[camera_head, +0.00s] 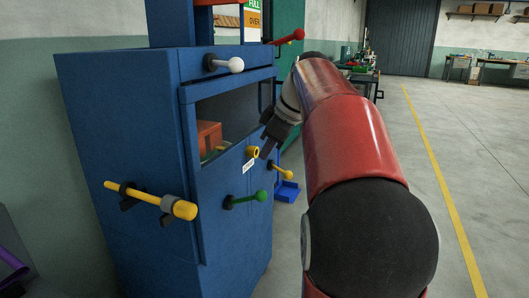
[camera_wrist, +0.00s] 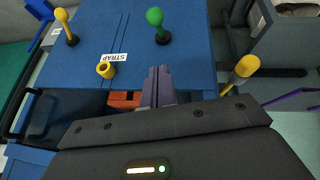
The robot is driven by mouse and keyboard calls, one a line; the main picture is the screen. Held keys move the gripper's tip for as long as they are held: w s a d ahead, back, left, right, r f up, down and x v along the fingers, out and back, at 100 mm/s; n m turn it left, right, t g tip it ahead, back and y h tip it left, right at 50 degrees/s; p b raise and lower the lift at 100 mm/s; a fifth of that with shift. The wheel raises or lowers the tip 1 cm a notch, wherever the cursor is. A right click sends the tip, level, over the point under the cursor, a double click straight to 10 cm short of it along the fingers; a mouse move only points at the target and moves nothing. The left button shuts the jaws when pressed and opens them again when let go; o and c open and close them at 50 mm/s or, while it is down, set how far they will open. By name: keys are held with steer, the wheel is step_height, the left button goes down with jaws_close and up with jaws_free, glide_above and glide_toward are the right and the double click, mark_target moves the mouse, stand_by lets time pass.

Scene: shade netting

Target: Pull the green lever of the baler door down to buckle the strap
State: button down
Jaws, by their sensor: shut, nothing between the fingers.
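The green lever (camera_head: 247,198) sticks out from the lower part of the blue baler door (camera_head: 222,225), its ball end pointing right. In the wrist view the green lever (camera_wrist: 155,17) is at the top, just beyond my fingertips. My gripper (camera_head: 268,148) is in front of the door, above the green lever and apart from it. In the wrist view my gripper (camera_wrist: 159,70) has its fingers together and empty. A white STRAP label (camera_head: 249,166) is on the door between the green lever and a yellow ring-shaped part (camera_head: 253,152). The strap itself cannot be made out.
A yellow lever (camera_head: 282,171) sits right of the green one. A thick yellow handle (camera_head: 160,202) juts from the baler's left side. A white-knobbed lever (camera_head: 226,65) and a red lever (camera_head: 289,38) are above. Open floor (camera_head: 450,130) lies to the right.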

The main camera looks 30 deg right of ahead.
glide_above(265, 194)
steer(key=a, duration=0.2)
step_height(265, 194, down, 7)
steer(key=shift+w+d+f+b, duration=0.1)
steer(key=shift+d+f+b, duration=0.15)
steer(key=shift+f, duration=0.25)
steer(key=shift+w+d+f+b, duration=0.1)
steer(key=shift+d+f+b, duration=0.1)
steer(key=shift+f, duration=0.3)
steer(key=shift+d+f, duration=0.15)
steer(key=shift+f, duration=0.45)
steer(key=shift+s+d+f+b, duration=0.1)
steer(key=shift+s+f+b, duration=0.05)
steer(key=shift+b, duration=0.15)
steer(key=shift+s+d+f+b, duration=0.2)
steer(key=shift+s+f+b, duration=0.05)
steer(key=shift+f+b, duration=0.3)
steer(key=shift+s+d+f+b, duration=0.2)
steer(key=shift+s+f+b, duration=0.05)
steer(key=shift+f+b, duration=0.25)
step_height(265, 194, down, 10)
steer(key=s+d+b, duration=0.1)
steer(key=b, duration=0.9)
steer(key=shift+s+d+f, duration=0.15)
steer(key=shift+s, duration=0.2)
